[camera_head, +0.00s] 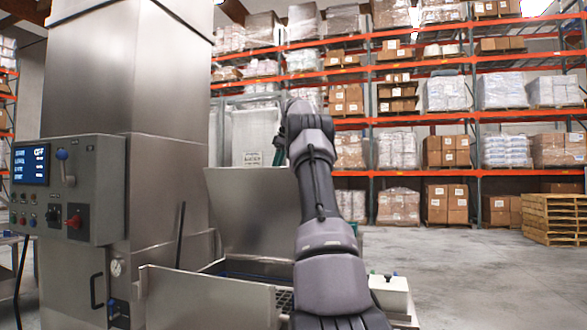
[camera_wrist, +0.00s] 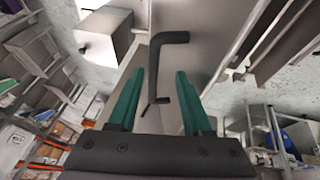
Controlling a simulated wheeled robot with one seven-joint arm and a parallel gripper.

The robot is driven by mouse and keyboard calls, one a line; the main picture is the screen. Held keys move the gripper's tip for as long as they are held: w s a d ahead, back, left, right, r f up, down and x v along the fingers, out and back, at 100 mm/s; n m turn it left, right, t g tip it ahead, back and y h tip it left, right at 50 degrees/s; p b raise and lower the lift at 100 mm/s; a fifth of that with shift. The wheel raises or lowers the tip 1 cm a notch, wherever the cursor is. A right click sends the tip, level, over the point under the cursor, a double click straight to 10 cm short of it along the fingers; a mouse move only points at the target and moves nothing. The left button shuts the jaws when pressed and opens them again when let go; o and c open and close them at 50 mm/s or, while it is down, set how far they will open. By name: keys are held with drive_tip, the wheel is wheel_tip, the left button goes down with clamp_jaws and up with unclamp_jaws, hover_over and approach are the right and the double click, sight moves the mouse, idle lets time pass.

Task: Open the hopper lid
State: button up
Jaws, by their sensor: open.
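The hopper lid (camera_head: 250,205) is a plain steel panel standing raised at the back of the hopper (camera_head: 205,300). The hopper's mouth is uncovered, and part of a dark grid (camera_head: 285,300) shows inside it. My gripper (camera_head: 279,150) is at the lid's upper right edge, mostly hidden behind my own arm. In the wrist view my gripper (camera_wrist: 158,72) has its two green fingers apart. A black bar handle (camera_wrist: 168,38) runs between the fingers; I cannot tell whether they touch it.
A grey control box (camera_head: 95,190) with screen and knobs is fixed to the steel column (camera_head: 125,80) at left. A white container (camera_head: 390,292) stands right of the hopper. Pallet racks (camera_head: 425,120) line the back. Floor at right is clear up to wooden pallets (camera_head: 553,218).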

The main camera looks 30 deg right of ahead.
drive_tip(key=s, duration=0.3)
drive_tip(key=s+d, duration=0.1)
drive_tip(key=s, duration=0.2)
drive_tip(key=s+d, duration=0.1)
drive_tip(key=s, duration=0.2)
